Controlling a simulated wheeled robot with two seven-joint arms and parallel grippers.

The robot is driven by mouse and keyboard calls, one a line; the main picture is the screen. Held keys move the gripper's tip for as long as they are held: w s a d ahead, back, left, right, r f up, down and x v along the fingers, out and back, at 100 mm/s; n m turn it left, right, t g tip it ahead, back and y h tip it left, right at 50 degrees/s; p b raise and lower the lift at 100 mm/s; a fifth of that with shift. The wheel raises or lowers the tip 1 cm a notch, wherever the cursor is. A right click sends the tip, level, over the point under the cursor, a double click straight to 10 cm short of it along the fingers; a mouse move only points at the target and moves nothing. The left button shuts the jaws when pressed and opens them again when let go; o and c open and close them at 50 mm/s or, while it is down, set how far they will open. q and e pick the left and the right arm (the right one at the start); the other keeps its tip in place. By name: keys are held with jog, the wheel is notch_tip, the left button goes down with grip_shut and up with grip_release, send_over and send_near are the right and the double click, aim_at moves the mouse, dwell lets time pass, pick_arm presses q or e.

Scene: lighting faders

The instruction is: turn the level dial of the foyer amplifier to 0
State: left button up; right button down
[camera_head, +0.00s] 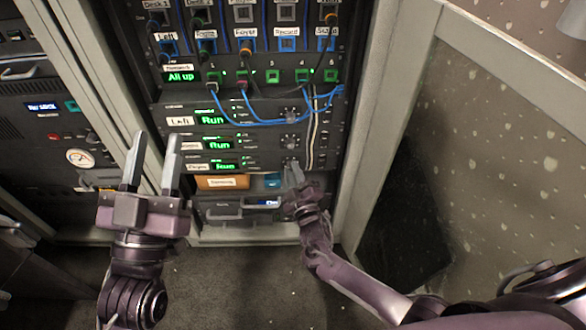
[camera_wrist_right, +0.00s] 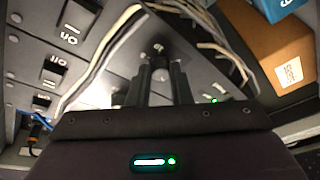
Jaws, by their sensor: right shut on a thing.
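Three stacked amplifiers show in the head view, each with a green "Run" display and dials at its right. The bottom amplifier (camera_head: 224,166) has a label that is hard to read but may say Foyer. My right gripper (camera_head: 293,170) is at the dial end of this bottom unit, shut on its dial. In the right wrist view the fingers (camera_wrist_right: 160,75) are close together against the panel, and the dial (camera_wrist_right: 158,50) is mostly hidden between them. The dial's pointer and scale cannot be read. My left gripper (camera_head: 153,165) is open and empty, left of the amplifiers.
Blue patch cables (camera_head: 240,112) hang above the amplifiers, and pale cables (camera_head: 313,135) run down close to the right of the dials. A shelf below holds an orange-brown box (camera_head: 221,182) and a blue item (camera_head: 272,180). An open rack door (camera_head: 365,120) stands at the right.

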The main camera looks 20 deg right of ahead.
pick_arm(q)
jog(key=s+f+g+y+p, duration=0.2)
jog(key=f+g, duration=0.4)
jog(key=f, duration=0.5)
jog(key=s+f+g+y+p, duration=0.1)
jog(key=f+g+y, duration=0.2)
jog(key=f+g, duration=0.55)
jog(key=s+a+f+g+y+p, duration=0.1)
jog(key=s+f+g, duration=0.1)
jog(key=s+f, duration=0.7)
jog(key=s+a+n+g+y+p, duration=0.1)
jog(key=a+g+y+p, duration=0.2)
jog(key=a+p, duration=0.4)
jog(key=shift+s+a+n+g, duration=0.35)
jog(key=shift+a+g, duration=0.25)
jog(key=shift+g, duration=0.15)
pick_arm(e)
jog(key=shift+r+n+g, duration=0.15)
jog(key=shift+n+g, duration=0.6)
jog(key=shift+n, duration=1.55)
jog(key=shift+r+n+g, duration=0.15)
jog(key=shift+n+g, duration=0.55)
jog(key=shift+n, duration=1.6)
jog(key=shift+r+n+g, duration=0.15)
jog(key=shift+n+g, duration=0.6)
jog(key=shift+n, duration=1.55)
pick_arm(q)
jog(key=shift+r, duration=0.1)
